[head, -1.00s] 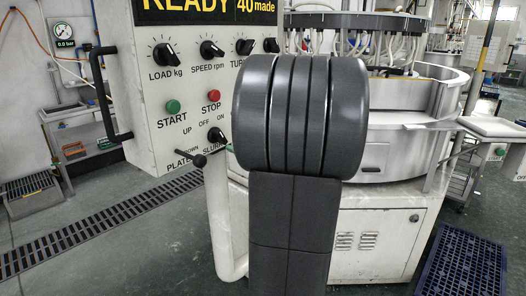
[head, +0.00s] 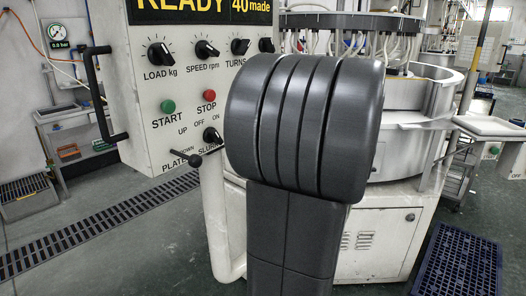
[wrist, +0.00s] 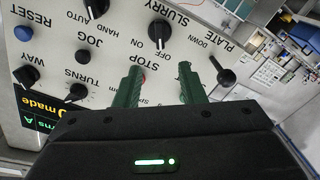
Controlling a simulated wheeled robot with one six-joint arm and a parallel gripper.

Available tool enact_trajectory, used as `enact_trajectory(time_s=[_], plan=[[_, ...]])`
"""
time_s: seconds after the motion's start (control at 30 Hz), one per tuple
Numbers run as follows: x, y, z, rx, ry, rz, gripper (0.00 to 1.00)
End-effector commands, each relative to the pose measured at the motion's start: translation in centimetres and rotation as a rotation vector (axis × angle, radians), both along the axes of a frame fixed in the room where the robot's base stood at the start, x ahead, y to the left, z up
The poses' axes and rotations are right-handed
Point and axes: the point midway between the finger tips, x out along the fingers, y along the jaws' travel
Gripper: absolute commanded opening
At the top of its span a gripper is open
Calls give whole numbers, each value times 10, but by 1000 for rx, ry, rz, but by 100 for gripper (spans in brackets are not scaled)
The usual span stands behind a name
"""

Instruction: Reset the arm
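My arm (head: 303,125) stands upright in the middle of the head view, with its thick dark grey joint in front of the machine. My gripper is hidden behind it there. In the wrist view my gripper (wrist: 159,67) has two dark green fingers standing apart, with nothing held between them. The fingers point toward the control panel, which appears upside down there. A red STOP button shows partly behind the left finger. I cannot tell how far the fingertips are from the panel.
The white control panel (head: 140,95) has knobs, a green START button (head: 168,106), a black handle (head: 97,92) and a lever (head: 199,158). The round lapping machine (head: 405,134) stands behind my arm.

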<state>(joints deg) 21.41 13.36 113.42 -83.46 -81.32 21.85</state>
Motion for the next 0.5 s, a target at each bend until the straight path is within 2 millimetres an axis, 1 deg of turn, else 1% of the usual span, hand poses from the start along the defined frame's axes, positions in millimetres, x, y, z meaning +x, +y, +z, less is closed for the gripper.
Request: enact_trajectory(time_s=[0.23,0.5], plan=[[5,9,0,-1,1,2,36],[23,38,0,0,0,4,36]])
